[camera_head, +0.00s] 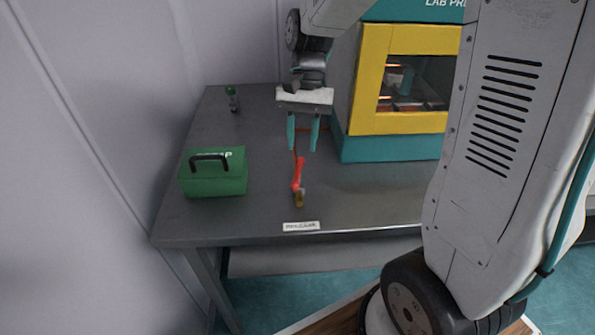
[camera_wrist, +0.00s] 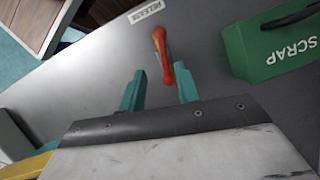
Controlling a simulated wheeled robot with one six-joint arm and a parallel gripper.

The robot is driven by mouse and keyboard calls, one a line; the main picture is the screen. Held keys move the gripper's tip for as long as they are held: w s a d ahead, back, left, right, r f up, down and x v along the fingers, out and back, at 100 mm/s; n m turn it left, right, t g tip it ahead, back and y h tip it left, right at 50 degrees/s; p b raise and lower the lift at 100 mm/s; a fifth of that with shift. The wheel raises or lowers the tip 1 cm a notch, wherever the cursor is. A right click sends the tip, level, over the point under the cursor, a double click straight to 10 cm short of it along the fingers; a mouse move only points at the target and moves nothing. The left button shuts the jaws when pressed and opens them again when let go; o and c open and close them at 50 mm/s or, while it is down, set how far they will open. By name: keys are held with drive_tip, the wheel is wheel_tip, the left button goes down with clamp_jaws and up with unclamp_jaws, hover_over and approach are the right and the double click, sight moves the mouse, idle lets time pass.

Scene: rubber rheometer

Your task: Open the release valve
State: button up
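The release valve shows as a red lever handle (camera_head: 299,173) on a brass-coloured body (camera_head: 299,199), near the front of the grey table. A thin red line runs from it back toward the machine. A small white label (camera_head: 301,226) lies in front of it at the table edge. My gripper (camera_head: 302,149) is above the table, just behind the lever, with its two teal fingers apart and nothing between them. In the wrist view, the red handle (camera_wrist: 162,50) lies beyond the fingertips, roughly in line with the gap. I cannot tell whether the fingers touch the lever.
A green scrap box (camera_head: 214,175) with a black handle stands left of the valve. A small green-capped bottle (camera_head: 232,99) stands at the back left. The teal and yellow machine (camera_head: 362,125) stands at the right. The table (camera_head: 260,212) is clear around the valve.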

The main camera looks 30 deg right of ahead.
sight(298, 170)
drive_tip(key=shift+w+f, duration=0.4)
drive_tip(key=shift+f, duration=0.35)
drive_tip(key=x, duration=0.7)
drive_tip(key=shift+s+a+f, duration=0.15)
drive_tip(key=shift+s+a, duration=0.05)
clamp_jaws()
